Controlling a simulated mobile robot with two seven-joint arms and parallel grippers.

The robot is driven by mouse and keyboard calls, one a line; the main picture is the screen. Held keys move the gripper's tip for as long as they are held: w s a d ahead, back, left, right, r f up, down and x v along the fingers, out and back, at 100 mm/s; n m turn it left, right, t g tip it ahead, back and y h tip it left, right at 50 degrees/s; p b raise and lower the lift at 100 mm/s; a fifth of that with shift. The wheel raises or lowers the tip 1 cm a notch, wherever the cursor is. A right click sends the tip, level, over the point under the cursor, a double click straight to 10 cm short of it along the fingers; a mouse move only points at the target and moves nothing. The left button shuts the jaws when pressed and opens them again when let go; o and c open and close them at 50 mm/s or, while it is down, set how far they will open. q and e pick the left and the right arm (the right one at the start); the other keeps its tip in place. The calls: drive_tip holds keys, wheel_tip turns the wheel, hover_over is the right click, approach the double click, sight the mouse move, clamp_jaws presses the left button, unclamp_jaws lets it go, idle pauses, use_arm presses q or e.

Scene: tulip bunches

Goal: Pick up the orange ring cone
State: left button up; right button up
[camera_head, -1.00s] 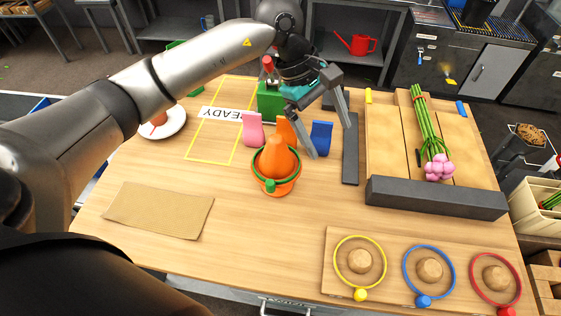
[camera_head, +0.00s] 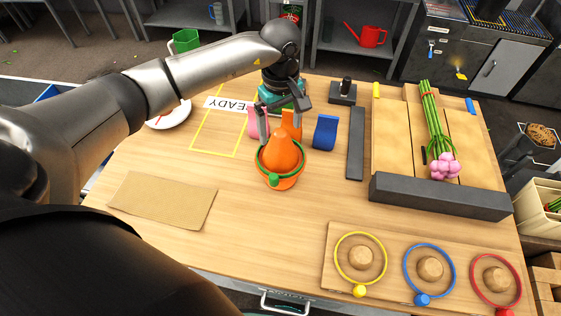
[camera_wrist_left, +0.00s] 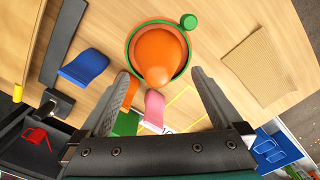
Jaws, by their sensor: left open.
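The orange ring cone (camera_head: 283,150) stands upright on the table with a green ring (camera_head: 302,165) around it; the ring has a green knob at the front. The cone also shows in the left wrist view (camera_wrist_left: 157,54), beyond the fingertips. My left gripper (camera_head: 280,134) is open just behind the cone, its fingers pointing down toward it. In the left wrist view my left gripper (camera_wrist_left: 160,75) has its fingers spread to either side of the cone's tip, with nothing between them held. My right gripper does not show.
Pink (camera_head: 253,122), orange (camera_head: 292,122) and blue (camera_head: 325,132) holders stand close behind the cone. A board with yellow (camera_head: 385,250), blue and red rings lies front right. Tulips (camera_head: 436,125) lie on the slatted rack. Brown paper (camera_head: 163,201) lies left; the front middle is clear.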

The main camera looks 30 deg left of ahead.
sight(281, 132)
use_arm(q)
drive_tip(key=shift+w+a+f, duration=0.1)
drive_tip(key=shift+w+f, duration=0.1)
drive_tip(key=shift+f, duration=1.15)
drive_tip(key=shift+w+a+f, duration=0.1)
drive_tip(key=shift+w+f, duration=0.05)
drive_tip(key=shift+f, duration=1.15)
drive_tip(key=shift+c, duration=0.2)
clamp_jaws()
